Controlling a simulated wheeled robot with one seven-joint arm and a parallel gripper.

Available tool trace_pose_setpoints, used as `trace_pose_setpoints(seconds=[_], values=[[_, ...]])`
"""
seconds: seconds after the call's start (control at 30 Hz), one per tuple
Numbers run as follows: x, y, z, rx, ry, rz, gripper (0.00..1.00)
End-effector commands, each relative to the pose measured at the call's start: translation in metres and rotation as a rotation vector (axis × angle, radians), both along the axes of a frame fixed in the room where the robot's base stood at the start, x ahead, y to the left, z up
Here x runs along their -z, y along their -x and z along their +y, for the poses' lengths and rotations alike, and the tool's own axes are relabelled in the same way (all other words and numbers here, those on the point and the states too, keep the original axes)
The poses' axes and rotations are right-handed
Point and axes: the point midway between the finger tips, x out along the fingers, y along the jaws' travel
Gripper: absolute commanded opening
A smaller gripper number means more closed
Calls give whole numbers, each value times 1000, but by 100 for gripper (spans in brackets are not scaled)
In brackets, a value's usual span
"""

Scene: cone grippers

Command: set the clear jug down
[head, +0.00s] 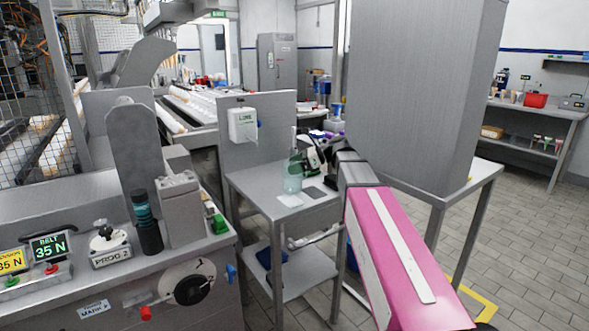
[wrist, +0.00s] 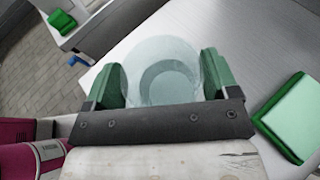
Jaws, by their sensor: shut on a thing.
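The clear jug (head: 292,183) is upright, pale blue-green and see-through, at the small grey side table (head: 265,185) in the head view. In the wrist view I look down on the jug (wrist: 163,72) and see its round rim and base. My gripper (head: 299,164) is shut on the jug, with a green finger on either side of it; both fingers also show in the wrist view (wrist: 160,82). The jug is over the tabletop; I cannot tell whether its base touches it.
A white sheet (head: 290,201) and a dark flat square (head: 314,192) lie on the side table near the jug. A green block (wrist: 290,115) is to the right in the wrist view. A grey panel with a white dispenser (head: 243,124) rises behind the table's left side.

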Motion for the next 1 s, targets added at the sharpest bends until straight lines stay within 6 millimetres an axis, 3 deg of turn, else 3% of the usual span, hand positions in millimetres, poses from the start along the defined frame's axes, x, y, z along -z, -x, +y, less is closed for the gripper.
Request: trace_pose_setpoints(seconds=[0.47,1.0], values=[[-38,0,0,0,-1,-2,25],[-70,47,33,-2,0,-1,25]])
